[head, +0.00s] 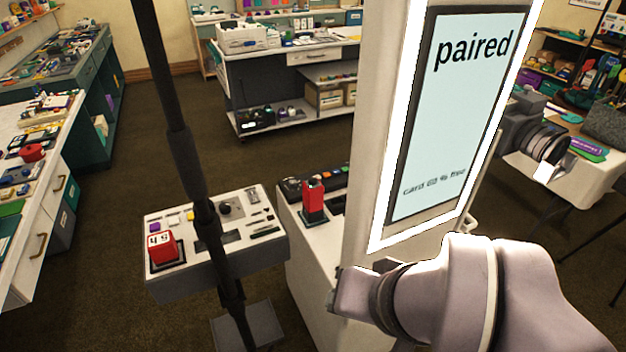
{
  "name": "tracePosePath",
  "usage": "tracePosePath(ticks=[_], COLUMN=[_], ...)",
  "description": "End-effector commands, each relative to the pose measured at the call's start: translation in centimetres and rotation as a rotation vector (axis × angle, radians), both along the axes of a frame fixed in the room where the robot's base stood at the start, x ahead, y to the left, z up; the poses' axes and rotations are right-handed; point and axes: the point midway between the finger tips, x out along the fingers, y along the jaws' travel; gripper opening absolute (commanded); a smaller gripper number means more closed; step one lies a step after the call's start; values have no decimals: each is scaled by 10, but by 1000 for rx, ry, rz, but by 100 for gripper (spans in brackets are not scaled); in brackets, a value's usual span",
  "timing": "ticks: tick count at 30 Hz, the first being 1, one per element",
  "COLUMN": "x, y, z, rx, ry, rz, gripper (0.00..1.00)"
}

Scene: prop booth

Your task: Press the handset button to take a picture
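A red handset-like device (313,197) stands upright in a black holder on the white ledge beside the screen post. I cannot make out a separate button on it. The lit screen (450,120) on the white post reads "paired", with a small line about the card below. My arm comes in from the lower right, and its end, my gripper (352,291), is in front of the post's lower part, below and right of the red device and apart from it. I cannot make out its fingertips.
A grey control box (215,270) with a red block (163,247) stands left of the post. A thin black pole (180,150) rises in front of it. A black camera (535,130) is at right. Cluttered benches line the left and back, with open brown floor between.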

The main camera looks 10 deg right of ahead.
Motion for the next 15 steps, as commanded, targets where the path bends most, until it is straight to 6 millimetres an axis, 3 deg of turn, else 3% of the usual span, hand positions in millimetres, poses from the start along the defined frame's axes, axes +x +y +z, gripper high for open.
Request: tracePosePath(ticks=[1, 4, 15], x=[0, 0, 0], y=[0, 0, 0], z=[0, 0, 0], rx=[0, 0, 0], ry=[0, 0, 0], rz=[0, 0, 0], gripper=[19, 0, 0])
